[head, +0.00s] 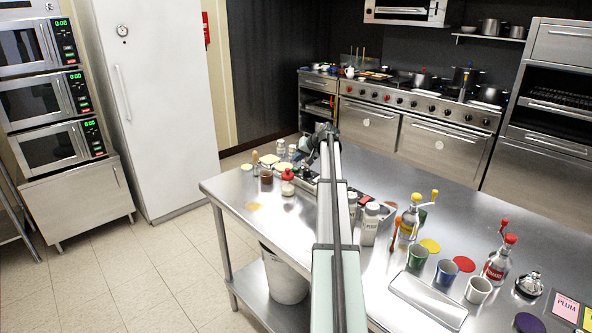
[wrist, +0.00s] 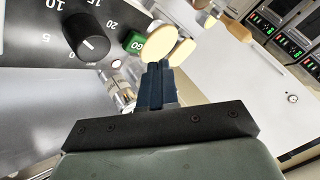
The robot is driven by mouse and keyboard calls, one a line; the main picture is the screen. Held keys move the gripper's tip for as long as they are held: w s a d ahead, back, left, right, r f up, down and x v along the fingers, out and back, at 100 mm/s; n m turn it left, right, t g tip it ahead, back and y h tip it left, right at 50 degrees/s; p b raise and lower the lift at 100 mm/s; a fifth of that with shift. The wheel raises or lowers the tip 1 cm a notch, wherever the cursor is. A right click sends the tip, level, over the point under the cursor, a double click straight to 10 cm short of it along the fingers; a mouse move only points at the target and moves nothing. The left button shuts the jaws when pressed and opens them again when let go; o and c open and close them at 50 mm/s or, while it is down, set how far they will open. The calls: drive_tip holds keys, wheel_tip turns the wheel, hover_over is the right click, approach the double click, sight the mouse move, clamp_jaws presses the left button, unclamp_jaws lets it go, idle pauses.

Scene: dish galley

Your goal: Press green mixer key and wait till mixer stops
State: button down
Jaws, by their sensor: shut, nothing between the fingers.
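In the wrist view, a green key marked GO (wrist: 134,42) sits on a dark panel beside a black dial (wrist: 87,36) with white numbers around it. I take this for the mixer's control panel. My gripper (wrist: 157,72) is shut and empty, its blue-grey fingers just below and right of the green key. I cannot tell whether the fingertips touch the key. In the head view, my arm reaches away over the steel table and its far end hides what lies beyond, so the panel cannot be made out there. Whether the mixer runs cannot be seen.
Pale round pieces (wrist: 160,43) lie close past my fingertips in the wrist view. On the steel table (head: 238,188), a red-capped jar (head: 287,183) stands left of my arm. A white bottle (head: 370,224), cups, grinders and a tray (head: 428,300) stand right of it.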

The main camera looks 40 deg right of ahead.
sight(298, 169)
drive_tip(key=shift+r, duration=1.9)
